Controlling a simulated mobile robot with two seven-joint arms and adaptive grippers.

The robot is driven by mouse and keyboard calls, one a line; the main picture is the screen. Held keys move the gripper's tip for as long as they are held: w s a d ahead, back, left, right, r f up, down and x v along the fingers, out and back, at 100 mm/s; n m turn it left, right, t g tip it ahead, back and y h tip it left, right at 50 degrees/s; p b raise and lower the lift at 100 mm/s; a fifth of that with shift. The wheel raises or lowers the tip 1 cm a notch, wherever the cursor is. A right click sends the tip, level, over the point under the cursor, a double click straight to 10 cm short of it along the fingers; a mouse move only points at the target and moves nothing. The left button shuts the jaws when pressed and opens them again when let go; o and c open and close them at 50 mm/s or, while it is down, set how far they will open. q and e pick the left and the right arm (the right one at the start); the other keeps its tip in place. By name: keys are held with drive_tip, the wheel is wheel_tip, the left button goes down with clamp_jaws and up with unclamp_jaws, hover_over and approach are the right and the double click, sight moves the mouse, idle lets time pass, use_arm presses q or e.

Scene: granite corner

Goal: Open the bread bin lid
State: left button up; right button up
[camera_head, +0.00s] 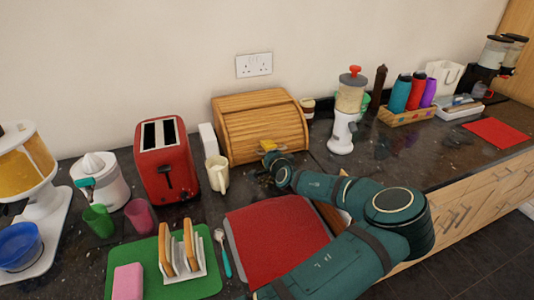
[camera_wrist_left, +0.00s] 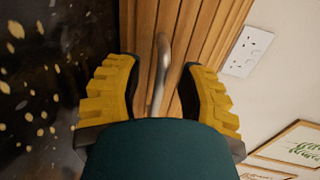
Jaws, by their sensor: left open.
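The wooden bread bin (camera_head: 262,122) stands against the back wall, its slatted roll lid down and closed. My left gripper (camera_head: 270,150), with yellow fingers, is at the lower front of the lid. In the left wrist view the lid's slats (camera_wrist_left: 205,35) fill the upper middle, and a grey metal bar handle (camera_wrist_left: 161,75) stands out from them. The open yellow fingers of my left gripper (camera_wrist_left: 160,66) are on either side of this handle, with gaps visible between them and the bar. My right gripper is in neither view.
A white mug (camera_head: 217,174) and a red toaster (camera_head: 167,160) stand left of the bin. A white dispenser (camera_head: 342,134) stands to its right. A red mat (camera_head: 275,240) lies in front, beside a green board (camera_head: 205,285) with a toast rack.

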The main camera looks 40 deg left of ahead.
use_arm(q)
clamp_jaws()
